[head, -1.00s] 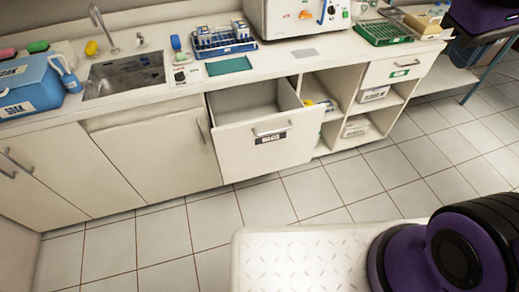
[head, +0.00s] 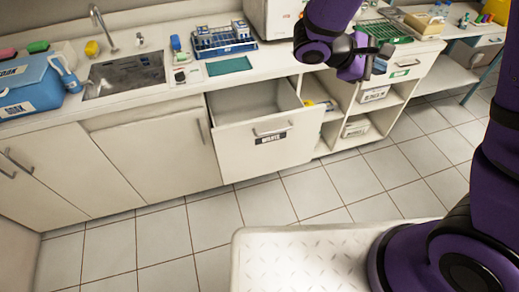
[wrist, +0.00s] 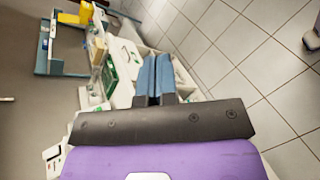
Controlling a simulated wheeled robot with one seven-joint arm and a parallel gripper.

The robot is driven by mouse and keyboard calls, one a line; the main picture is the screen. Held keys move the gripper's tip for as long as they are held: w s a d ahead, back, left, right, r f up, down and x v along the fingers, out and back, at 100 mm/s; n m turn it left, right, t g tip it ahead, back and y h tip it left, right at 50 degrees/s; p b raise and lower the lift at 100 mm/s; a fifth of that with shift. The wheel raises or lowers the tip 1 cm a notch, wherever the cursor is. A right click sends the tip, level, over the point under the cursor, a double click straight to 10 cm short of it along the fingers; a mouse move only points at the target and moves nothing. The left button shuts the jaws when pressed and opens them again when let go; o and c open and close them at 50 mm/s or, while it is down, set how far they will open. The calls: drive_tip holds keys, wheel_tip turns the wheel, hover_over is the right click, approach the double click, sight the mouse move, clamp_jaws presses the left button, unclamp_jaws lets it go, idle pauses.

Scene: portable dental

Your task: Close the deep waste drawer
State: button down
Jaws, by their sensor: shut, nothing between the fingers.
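The deep waste drawer (head: 240,155) is pulled out from the counter front in the head view. Its white front carries a bar handle (head: 272,131) and a dark label, and its empty-looking inside shows from above. My gripper (head: 383,53) is up and to the right of the drawer, over the counter's right part, apart from the drawer. In the wrist view my gripper (wrist: 155,62) has its blue fingers together with nothing between them. The waste drawer cannot be made out in the wrist view.
The counter holds a sink (head: 125,75), a blue box (head: 28,88), a blue tube rack (head: 222,42) and a green rack (head: 375,33). The tiled floor (head: 265,205) ahead is clear.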

sight(258, 144)
drive_tip(key=w+a+f+n+t+y, duration=0.1)
drive_tip(key=w+a+f+n+t, duration=0.2)
drive_tip(key=a+f+n+t, duration=0.65)
drive_tip(key=w+a+f+n+t+y, duration=0.25)
drive_tip(key=a+f+n+t, duration=0.35)
drive_tip(key=f, duration=0.6)
drive_tip(key=s+a+f+n+y, duration=0.25)
drive_tip(key=f+n+y, duration=0.2)
drive_tip(key=f, duration=0.25)
drive_tip(key=s+a+f+n+y, duration=0.2)
drive_tip(key=s+f+n+y, duration=0.25)
drive_tip(key=f, duration=0.25)
drive_tip(key=s+a+f+n+y, duration=0.2)
drive_tip(key=a+f+n+y, duration=0.15)
drive_tip(key=f+y, duration=0.35)
drive_tip(key=shift+n+t+h, duration=0.3)
drive_tip(key=shift+t+h, duration=0.05)
drive_tip(key=shift+h, duration=0.2)
drive_tip(key=x, duration=0.9)
drive_tip(key=d+x, duration=0.1)
drive_tip(key=x, duration=0.3)
drive_tip(key=shift+w+a+f, duration=0.15)
drive_tip(key=shift+w+f, duration=0.25)
drive_tip(key=shift+w, duration=0.05)
